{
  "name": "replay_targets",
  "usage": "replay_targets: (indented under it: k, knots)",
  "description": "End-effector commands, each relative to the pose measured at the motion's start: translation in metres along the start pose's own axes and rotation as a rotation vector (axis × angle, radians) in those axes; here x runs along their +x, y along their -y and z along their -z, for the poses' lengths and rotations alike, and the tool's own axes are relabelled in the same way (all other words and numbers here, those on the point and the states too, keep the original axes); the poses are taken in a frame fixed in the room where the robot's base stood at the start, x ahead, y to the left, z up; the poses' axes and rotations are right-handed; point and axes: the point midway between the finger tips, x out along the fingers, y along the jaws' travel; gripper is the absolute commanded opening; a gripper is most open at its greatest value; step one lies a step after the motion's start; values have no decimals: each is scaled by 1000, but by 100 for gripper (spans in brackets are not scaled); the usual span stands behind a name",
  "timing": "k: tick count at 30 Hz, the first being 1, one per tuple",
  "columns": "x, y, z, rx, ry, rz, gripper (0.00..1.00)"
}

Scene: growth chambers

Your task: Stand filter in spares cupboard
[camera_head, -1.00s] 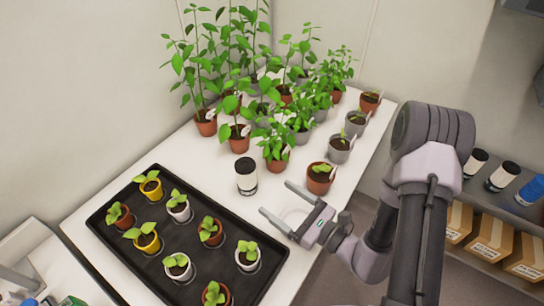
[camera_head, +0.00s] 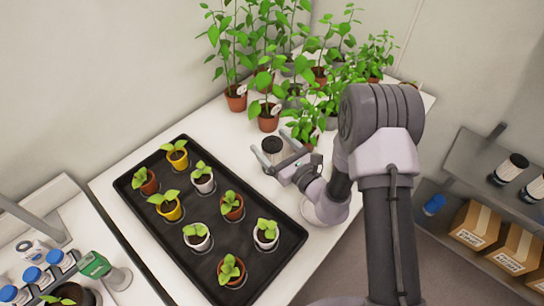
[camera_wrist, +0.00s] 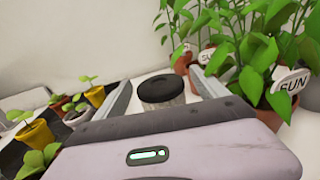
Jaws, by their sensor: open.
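The filter (camera_head: 272,145), a short cylinder with a black cap, stands upright on the white table, beside the black tray. My gripper (camera_head: 268,142) is open, with its fingers on either side of the filter. In the wrist view the filter (camera_wrist: 160,89) shows between the two spread fingers, with visible gaps at both sides. Its lower part is hidden by the gripper body. At the right edge is a grey shelf unit (camera_head: 476,152), which looks like the spares cupboard. Similar black-capped cylinders (camera_head: 510,168) stand on its upper shelf.
The black tray (camera_head: 122,186) of potted seedlings lies left of my gripper. Tall potted plants (camera_head: 268,115) crowd the table behind the filter; some leaves (camera_wrist: 262,55) are close to the right finger. Cardboard boxes (camera_head: 475,225) and a blue item (camera_head: 435,204) are on the lower shelf.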

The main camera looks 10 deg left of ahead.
Motion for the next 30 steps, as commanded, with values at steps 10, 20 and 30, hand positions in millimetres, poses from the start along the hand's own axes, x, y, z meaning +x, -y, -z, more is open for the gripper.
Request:
replay_targets:
  k: [10,20,30]
  knots:
    - [1,0,0,1,-1,0,55]
    - [1,0,0,0,-1,-1,0]
    - [1,0,-6,0,-1,-1,0]
